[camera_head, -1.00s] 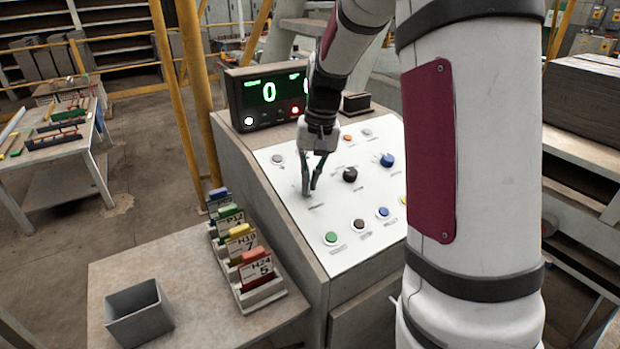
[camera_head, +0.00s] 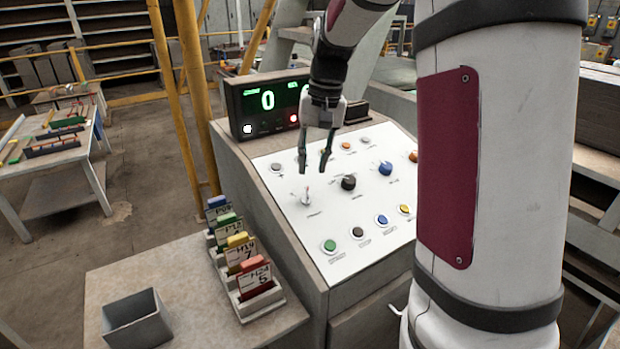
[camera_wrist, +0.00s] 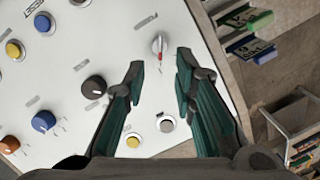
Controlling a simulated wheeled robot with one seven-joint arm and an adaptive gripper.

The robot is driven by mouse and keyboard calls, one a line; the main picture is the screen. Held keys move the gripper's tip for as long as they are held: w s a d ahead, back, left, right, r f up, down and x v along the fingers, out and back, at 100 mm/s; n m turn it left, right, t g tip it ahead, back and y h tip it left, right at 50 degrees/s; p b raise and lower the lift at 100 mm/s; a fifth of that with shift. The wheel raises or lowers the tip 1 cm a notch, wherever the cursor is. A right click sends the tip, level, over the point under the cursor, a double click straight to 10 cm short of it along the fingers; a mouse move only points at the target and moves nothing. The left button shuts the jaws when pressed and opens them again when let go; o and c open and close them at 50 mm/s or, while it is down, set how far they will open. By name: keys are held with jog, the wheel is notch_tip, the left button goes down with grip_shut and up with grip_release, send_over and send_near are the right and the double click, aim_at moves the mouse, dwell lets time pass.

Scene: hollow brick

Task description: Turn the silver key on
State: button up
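The silver key (camera_head: 306,198) sits on the white sloped panel (camera_head: 335,240), at its left side. In the wrist view the silver key (camera_wrist: 160,45) shows just beyond the fingertips, with a red mark at its lower end. My gripper (camera_head: 315,170) is open and empty above the panel, a little up the slope from the key. In the wrist view my gripper (camera_wrist: 158,75) has its two fingers apart, with bare panel between them. The key lies ahead of the gap, not between the fingers, and nothing touches it.
A black knob (camera_head: 348,183) and a blue knob (camera_head: 385,168) are right of the key. A green button (camera_head: 329,246) and several other buttons line the front. A display (camera_head: 268,102) showing 0 stands behind. Card holders (camera_head: 250,280) and a grey bin (camera_head: 137,320) are at left.

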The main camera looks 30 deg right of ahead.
jog(key=shift+s+d+r, duration=0.1)
jog(key=shift+d+r, duration=0.1)
jog(key=shift+r, duration=1.05)
jog(key=shift+s+d+r, duration=0.1)
jog(key=shift+d+r, duration=0.05)
jog(key=shift+r, duration=1.1)
